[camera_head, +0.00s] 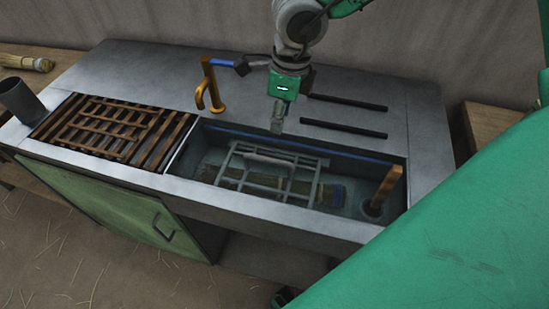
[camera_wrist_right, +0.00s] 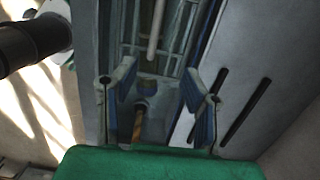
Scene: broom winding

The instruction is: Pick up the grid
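A grey metal grid (camera_head: 225,172) with a raised bar-like handle (camera_head: 268,159) lies inside the sink basin. It also shows in the right wrist view (camera_wrist_right: 182,28), beyond the fingers, with its pale handle (camera_wrist_right: 156,30) near the top middle. My right gripper (camera_head: 278,122) hangs above the back edge of the basin, above and behind the grid, apart from it. In the right wrist view its two fingers (camera_wrist_right: 157,100) are spread with nothing held between them. My left gripper is not visible.
A brown slatted rack (camera_head: 110,127) sits left of the basin (camera_head: 185,172). A brown bundle with a blue end (camera_head: 338,192) lies under the grid. A brass tap (camera_head: 212,90), an upright brown post (camera_head: 387,186), a grey cup (camera_head: 20,99) and two black bars (camera_head: 345,103) stand or lie around.

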